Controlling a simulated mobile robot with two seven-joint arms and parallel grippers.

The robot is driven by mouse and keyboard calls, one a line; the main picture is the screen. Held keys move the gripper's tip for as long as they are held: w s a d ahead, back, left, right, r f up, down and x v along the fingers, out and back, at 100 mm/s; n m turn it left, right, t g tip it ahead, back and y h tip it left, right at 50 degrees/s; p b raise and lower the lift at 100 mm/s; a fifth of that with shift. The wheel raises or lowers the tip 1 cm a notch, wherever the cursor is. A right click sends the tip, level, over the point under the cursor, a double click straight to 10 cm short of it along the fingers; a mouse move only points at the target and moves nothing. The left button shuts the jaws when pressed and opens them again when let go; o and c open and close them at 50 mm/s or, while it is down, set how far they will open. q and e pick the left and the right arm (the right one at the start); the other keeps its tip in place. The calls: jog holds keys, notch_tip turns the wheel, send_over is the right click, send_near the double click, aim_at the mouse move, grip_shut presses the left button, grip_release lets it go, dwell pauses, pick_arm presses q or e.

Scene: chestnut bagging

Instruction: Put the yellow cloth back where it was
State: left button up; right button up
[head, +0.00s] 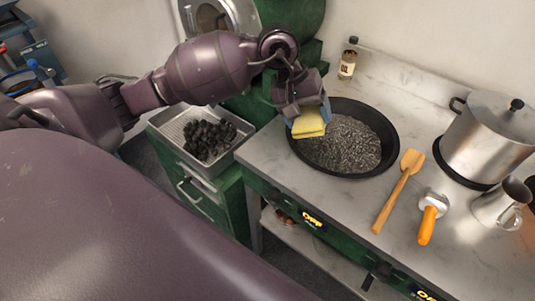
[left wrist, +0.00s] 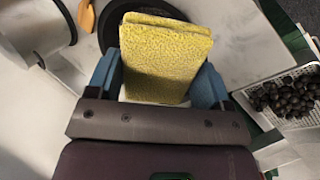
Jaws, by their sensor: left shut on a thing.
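The yellow cloth (head: 309,123) is folded and held in my left gripper (head: 305,112) over the left part of the black pan. It also shows in the left wrist view (left wrist: 166,58), clasped between the blue fingers, with its folded layers upright between them. The black pan (head: 392,150) holds grey grit and stands on the marble counter. I cannot tell whether the cloth touches the pan's rim. My right gripper is not in view.
A metal tray (head: 236,152) of dark chestnuts stands left of the counter (head: 330,207). A wooden spatula (head: 400,187), an orange-handled tool (head: 429,222), a steel pot (head: 490,138) and a metal jug (head: 499,205) are to the right. A bottle (head: 348,60) stands behind.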

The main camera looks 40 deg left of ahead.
pick_arm(q)
jog(key=a+r+g+y+b, duration=0.25)
jog(key=a+y, duration=0.25)
jog(key=a, duration=0.6)
send_over(266, 152)
jog(key=shift+t, duration=0.45)
notch_tip(266, 152, down, 14)
jog(key=shift+f, duration=0.8)
notch_tip(266, 152, down, 4)
jog(key=shift+r, duration=0.2)
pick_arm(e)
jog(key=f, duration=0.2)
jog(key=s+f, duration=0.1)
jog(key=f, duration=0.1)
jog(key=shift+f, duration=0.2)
pick_arm(q)
jog(key=o, duration=0.9)
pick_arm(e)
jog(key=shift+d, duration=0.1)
